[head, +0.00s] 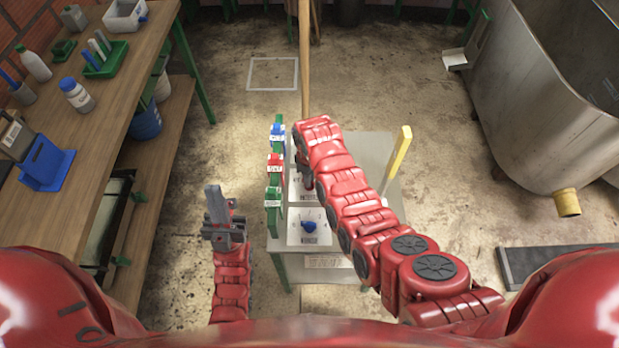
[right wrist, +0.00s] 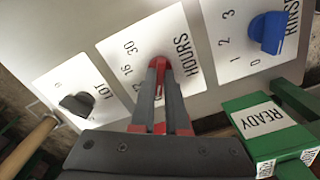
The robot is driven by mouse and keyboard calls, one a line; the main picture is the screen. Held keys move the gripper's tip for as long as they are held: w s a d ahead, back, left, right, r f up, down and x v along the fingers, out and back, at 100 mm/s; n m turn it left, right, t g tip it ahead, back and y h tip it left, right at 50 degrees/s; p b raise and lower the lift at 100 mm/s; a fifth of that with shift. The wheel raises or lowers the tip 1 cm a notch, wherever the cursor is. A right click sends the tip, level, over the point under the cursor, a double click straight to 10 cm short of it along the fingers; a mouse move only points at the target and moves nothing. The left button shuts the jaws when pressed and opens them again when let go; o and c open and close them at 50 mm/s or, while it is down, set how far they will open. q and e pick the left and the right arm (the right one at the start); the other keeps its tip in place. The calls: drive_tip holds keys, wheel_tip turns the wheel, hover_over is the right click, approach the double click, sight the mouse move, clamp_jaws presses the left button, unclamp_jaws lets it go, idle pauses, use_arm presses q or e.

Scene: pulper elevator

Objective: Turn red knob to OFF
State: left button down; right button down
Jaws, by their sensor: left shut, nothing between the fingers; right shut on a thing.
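The red knob (right wrist: 160,66) sits on a white plate marked HOURS (right wrist: 155,45), with 30 and 16 legible; other marks are partly hidden by my fingers. My right gripper (right wrist: 160,76) is shut on the red knob, one finger on each side. Which mark the knob points to cannot be told, and no OFF mark is legible. In the head view my right arm covers most of that plate. My left gripper (head: 215,192) is shut and empty, left of the control stand (head: 375,155).
A blue knob (right wrist: 268,32) and a black knob (right wrist: 77,104) flank the red one. A yellow lever (head: 399,155) stands at right. A wooden bench (head: 120,75) is left, a metal tank (head: 530,100) right.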

drive_tip(key=c, duration=0.9)
unclamp_jaws()
drive_tip(key=shift+w+r, duration=0.1)
drive_tip(key=shift+r, duration=0.45)
wheel_tip(320, 180, up, 6)
drive_tip(key=shift+r+b, duration=0.25)
drive_tip(key=shift+b, duration=0.4)
wheel_tip(320, 180, up, 10)
drive_tip(key=p, duration=0.7)
drive_tip(key=shift+f, duration=0.1)
